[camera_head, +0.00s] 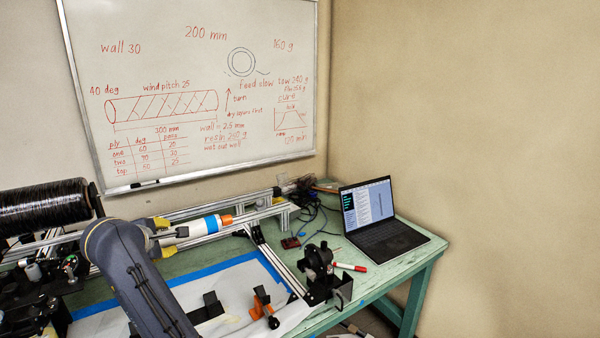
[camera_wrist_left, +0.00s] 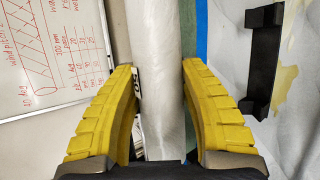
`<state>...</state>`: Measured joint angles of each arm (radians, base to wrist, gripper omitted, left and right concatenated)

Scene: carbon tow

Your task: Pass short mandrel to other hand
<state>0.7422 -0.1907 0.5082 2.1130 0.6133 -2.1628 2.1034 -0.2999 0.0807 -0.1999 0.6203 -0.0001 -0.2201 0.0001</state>
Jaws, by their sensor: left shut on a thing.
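The short mandrel (camera_head: 206,226) is a white cylinder with a blue band and an orange end. In the head view it extends to the right from my left gripper (camera_head: 171,235), above the bench's back part. My left gripper's yellow fingers are shut on it. In the left wrist view the white mandrel (camera_wrist_left: 160,75) runs up the picture between the two yellow fingers of my left gripper (camera_wrist_left: 160,82). The mandrel's near end is hidden by my gripper. My right gripper is in neither view.
An aluminium frame (camera_head: 262,212) runs along the green bench (camera_head: 395,270). A black spool (camera_head: 42,207) stands at left. A black device (camera_head: 322,272), red marker (camera_head: 350,267), orange-and-black tool (camera_head: 262,304) and laptop (camera_head: 385,225) are to the right. A black holder (camera_wrist_left: 263,60) lies on the white sheet.

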